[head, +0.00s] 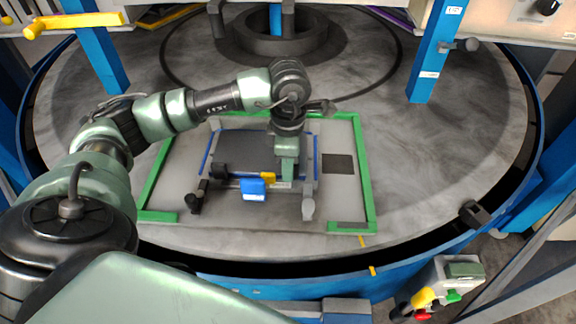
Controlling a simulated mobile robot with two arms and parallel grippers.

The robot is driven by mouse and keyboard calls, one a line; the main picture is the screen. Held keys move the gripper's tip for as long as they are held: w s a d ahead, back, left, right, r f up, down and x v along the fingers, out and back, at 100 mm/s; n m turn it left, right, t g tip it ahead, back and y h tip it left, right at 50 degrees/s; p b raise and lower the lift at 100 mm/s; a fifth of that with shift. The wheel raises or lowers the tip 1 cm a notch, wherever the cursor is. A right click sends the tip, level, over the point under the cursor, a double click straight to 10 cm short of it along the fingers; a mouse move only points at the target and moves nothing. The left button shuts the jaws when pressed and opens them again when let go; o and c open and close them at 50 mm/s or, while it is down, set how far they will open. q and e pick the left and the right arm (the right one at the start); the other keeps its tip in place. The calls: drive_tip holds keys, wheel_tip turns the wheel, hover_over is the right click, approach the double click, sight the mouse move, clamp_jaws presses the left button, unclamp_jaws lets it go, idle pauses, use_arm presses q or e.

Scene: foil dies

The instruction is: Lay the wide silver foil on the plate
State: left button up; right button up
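The plate (345,195) is a pale grey sheet inside a green corner-framed border on the round table. A smaller fixture with blue side edges stands on it and carries a dark grey flat panel (240,150). My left gripper (287,178) points down over the right part of this fixture. Its fingers are too small and too hidden by the wrist to tell whether they hold anything. I cannot clearly make out a wide silver foil; the gripper and wrist hide part of the fixture. My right gripper is not in view.
A blue block (253,188) and a yellow block (268,178) sit at the fixture's front edge. A dark square (338,164) lies on the plate to the right. Blue posts (434,55) stand behind.

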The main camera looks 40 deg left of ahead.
use_arm(q)
drive_tip(key=shift+o, duration=0.8)
drive_tip(key=shift+r, duration=0.2)
drive_tip(key=shift+w+r, duration=0.1)
drive_tip(key=shift+r, duration=0.2)
wheel_tip(320, 180, up, 10)
drive_tip(key=shift+b, duration=0.8)
drive_tip(key=shift+r, duration=0.7)
